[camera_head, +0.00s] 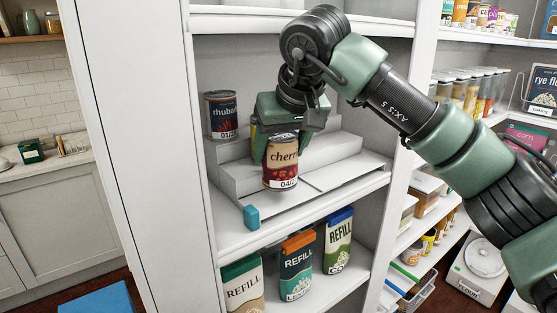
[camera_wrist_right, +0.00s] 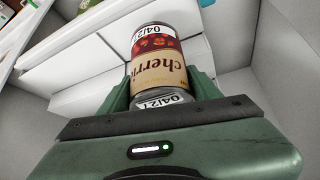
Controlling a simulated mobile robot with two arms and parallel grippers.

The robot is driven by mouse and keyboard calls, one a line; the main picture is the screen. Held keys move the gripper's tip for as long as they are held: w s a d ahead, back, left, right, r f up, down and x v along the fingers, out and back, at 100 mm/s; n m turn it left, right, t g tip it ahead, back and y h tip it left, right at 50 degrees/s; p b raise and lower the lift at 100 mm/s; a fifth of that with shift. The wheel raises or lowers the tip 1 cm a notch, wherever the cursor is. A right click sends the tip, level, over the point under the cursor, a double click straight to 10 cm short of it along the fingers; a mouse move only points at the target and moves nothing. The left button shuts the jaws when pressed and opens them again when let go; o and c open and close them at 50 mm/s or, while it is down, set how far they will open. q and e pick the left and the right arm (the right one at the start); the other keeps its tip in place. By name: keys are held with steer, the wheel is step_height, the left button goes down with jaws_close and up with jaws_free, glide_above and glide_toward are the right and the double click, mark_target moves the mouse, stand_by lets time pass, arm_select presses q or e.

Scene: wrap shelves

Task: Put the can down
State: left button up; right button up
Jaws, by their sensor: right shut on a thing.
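The can, labelled "cherri…" in cream and dark red (camera_head: 282,165), is upright at the lowest step of a white stepped riser (camera_head: 235,184). I cannot tell whether its base touches the step. My right gripper (camera_head: 279,147) comes from above and is shut on the can, with a finger on either side of it. In the right wrist view the can (camera_wrist_right: 158,66) sits between the green fingers, its label and date strip showing. My left gripper is not in view.
A "rhubarb" can (camera_head: 221,115) stands on a higher step at left. Another can is mostly hidden behind my right gripper. A small teal block (camera_head: 252,217) lies at the shelf's front edge. Refill packs (camera_head: 297,266) stand on the shelf below. The riser's right side is clear.

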mark_target(278, 163)
step_height(278, 163, down, 2)
steer(key=shift+a+f+p, duration=0.1)
steer(key=shift+f+p, duration=0.15)
steer(key=shift+p, duration=0.05)
steer(key=shift+w+a+f+p, duration=0.15)
steer(key=shift+f+p, duration=0.05)
steer(key=shift+p, duration=0.15)
steer(key=shift+f, duration=0.15)
steer(key=o, duration=1.8)
steer(key=shift+f, duration=0.15)
steer(key=b+v, duration=0.2)
steer(key=v, duration=1)
